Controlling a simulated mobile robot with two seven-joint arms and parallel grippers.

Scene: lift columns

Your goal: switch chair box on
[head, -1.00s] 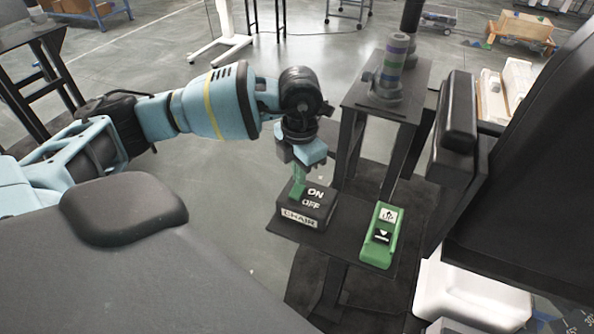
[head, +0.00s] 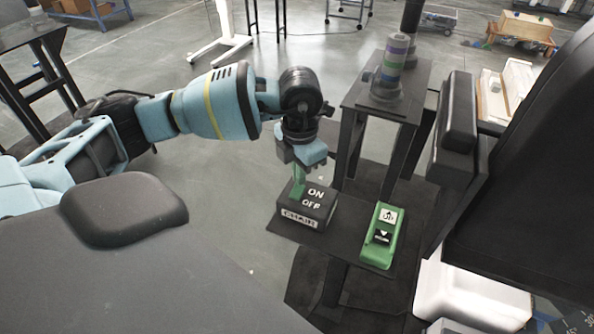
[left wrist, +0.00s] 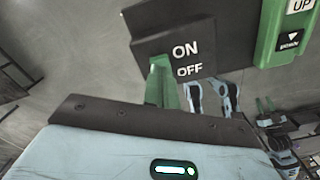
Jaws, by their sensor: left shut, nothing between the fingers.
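The chair box (head: 318,213) is a black box with white ON and OFF words and a CHAIR label on its front. It stands on a dark shelf (head: 345,240) and shows in the left wrist view (left wrist: 150,45).
A green UP/down control box (head: 377,252) stands right of the chair box on the same shelf. Behind it a dark stand (head: 355,97) bears a striped column (head: 394,60). A dark seat-like panel (head: 530,180) fills the right. Open floor (head: 235,175) lies left of the box.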

